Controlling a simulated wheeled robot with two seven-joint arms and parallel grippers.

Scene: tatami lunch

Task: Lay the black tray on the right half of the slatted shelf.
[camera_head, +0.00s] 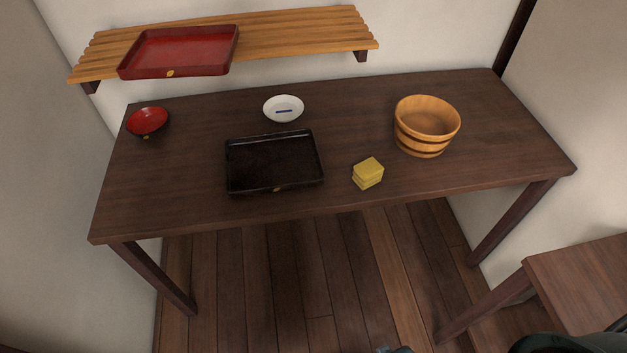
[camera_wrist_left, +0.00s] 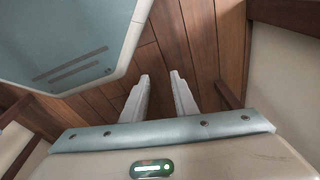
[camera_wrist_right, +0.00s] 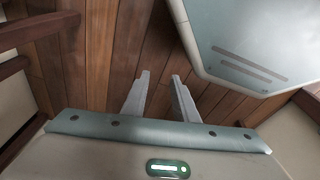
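The black tray (camera_head: 274,163) lies flat and empty on the dark wooden table, left of the table's middle and close to its front edge. The slatted shelf (camera_head: 305,32) is on the wall behind the table. A red tray (camera_head: 180,50) sits on the shelf's left half, and the right half is bare. My left gripper (camera_wrist_left: 159,84) is open and empty above the wooden floor in the left wrist view. My right gripper (camera_wrist_right: 160,84) is open and empty above the floor in the right wrist view. Neither gripper's fingers can be made out in the head view.
On the table (camera_head: 200,205), a red bowl (camera_head: 148,121) stands at the left and a white dish (camera_head: 283,108) behind the black tray. A yellow block (camera_head: 368,172) is right of the tray, and a wooden tub (camera_head: 426,126) farther right. Another table (camera_head: 585,285) is at lower right.

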